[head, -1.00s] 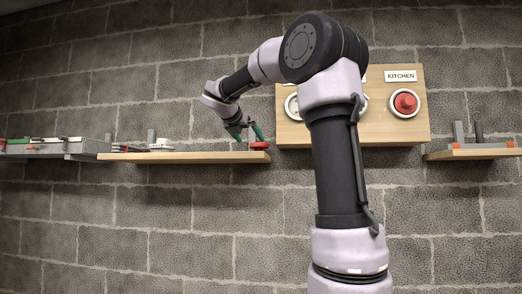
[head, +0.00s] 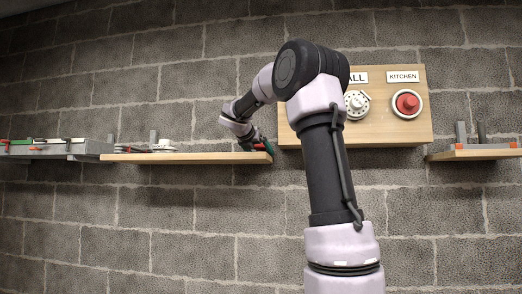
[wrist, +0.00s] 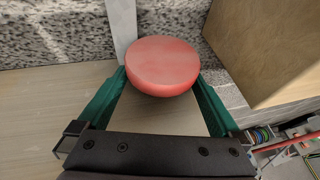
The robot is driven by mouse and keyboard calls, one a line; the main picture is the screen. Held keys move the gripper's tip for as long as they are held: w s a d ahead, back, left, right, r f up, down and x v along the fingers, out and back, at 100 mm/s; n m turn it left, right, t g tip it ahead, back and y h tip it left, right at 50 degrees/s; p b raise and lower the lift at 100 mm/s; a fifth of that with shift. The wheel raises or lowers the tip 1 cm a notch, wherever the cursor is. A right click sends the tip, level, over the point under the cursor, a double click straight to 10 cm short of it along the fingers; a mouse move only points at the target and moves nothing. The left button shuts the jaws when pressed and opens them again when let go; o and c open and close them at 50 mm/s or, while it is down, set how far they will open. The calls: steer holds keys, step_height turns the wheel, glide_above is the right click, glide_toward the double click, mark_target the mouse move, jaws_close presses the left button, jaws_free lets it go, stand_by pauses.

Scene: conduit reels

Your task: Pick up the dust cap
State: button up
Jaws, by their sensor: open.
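The dust cap (wrist: 162,65) is a round, flat-topped red disc in the wrist view. It is on the pale wooden shelf (wrist: 40,125), close to the wall. My gripper (wrist: 161,78) has green fingers, one on each side of the cap, and they are open. The cap lies between the fingertips; I cannot tell whether either finger touches it. In the head view my gripper (head: 262,146) is at the right end of the shelf (head: 190,158), and the cap is mostly hidden there.
A wooden board (head: 420,125) with a white dial (head: 357,104) and a red round part (head: 407,103) labelled KITCHEN is right of the gripper. Its side stands close to the right finger. Flat items (head: 160,147) lie farther left on the shelf. A small shelf (head: 470,154) is at right.

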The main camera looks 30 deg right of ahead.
jaws_close()
step_height(320, 180, up, 18)
stand_by(0.8)
stand_by(0.4)
